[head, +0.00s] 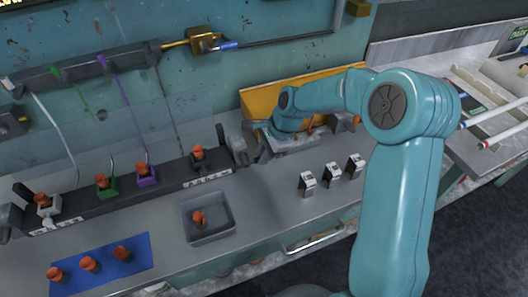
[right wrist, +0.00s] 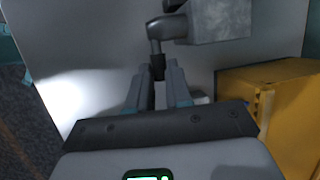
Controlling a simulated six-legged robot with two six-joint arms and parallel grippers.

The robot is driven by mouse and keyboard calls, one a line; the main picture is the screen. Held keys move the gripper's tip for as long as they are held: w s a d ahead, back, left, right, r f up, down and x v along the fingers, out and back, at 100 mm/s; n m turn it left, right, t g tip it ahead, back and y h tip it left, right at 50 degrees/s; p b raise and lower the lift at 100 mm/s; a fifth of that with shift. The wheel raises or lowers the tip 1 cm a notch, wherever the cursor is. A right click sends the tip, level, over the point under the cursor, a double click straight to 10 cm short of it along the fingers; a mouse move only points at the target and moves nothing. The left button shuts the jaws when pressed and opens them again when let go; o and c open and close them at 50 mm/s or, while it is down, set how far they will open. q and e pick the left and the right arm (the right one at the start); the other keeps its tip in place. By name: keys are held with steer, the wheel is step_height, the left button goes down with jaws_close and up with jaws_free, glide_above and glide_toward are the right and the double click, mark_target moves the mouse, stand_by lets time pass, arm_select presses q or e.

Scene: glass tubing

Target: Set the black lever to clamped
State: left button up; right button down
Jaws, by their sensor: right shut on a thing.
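My right gripper (head: 262,150) is low over the bench, in front of the yellow box. In the right wrist view its two fingers (right wrist: 160,92) stand either side of the dark end of a lever (right wrist: 157,66) and are shut on it. The lever's thin grey stem runs up to a grey block (right wrist: 220,20). In the head view a grey clamp fitting (head: 237,150) stands just left of the gripper, but the gripped lever is too small and hidden to make out. Whether it is set to clamped cannot be told. My left gripper is out of view.
A dark rack (head: 125,196) with orange-capped fittings and thin tubes lies left of the gripper. A grey tray (head: 226,229) holds an orange-capped piece. A blue mat (head: 75,285) bears several more. Small white-and-black blocks (head: 331,171) stand right. A yellow box (head: 262,100) stands behind.

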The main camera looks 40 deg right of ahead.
mark_target(244, 164)
steer(key=shift+a+r+h+p, duration=0.3)
steer(key=shift+r+h+p, duration=0.1)
steer(key=shift+h, duration=0.3)
steer(key=shift+w+a+g+h, duration=0.1)
steer(key=shift+a+g+h, duration=0.05)
steer(key=shift+g+h, duration=0.2)
steer(key=a+h+b, duration=0.1)
steer(key=h+b, duration=0.2)
steer(key=b, duration=0.1)
steer(key=a+r+g+h+b, duration=0.1)
steer(key=a+h+b, duration=0.1)
steer(key=h+b, duration=0.2)
steer(key=w+a+n+g+h+b, duration=0.1)
steer(key=h+b, duration=0.2)
steer(key=b, duration=0.2)
steer(key=shift+a+r+h+b, duration=0.25)
steer(key=shift+a+b, duration=0.1)
steer(key=shift+w+a+n+g+h+b, duration=0.2)
steer(key=shift+a+h+b, duration=0.25)
steer(key=shift+h+b, duration=0.5)
steer(key=shift+w+a+n+g+h+b, duration=0.15)
steer(key=shift+a+h+b, duration=0.3)
steer(key=shift+h+b, duration=0.45)
steer(key=shift+s+h, duration=0.1)
steer(key=shift+h, duration=0.15)
steer(key=c, duration=1.1)
jaws_free()
steer(key=shift+o, duration=0.2)
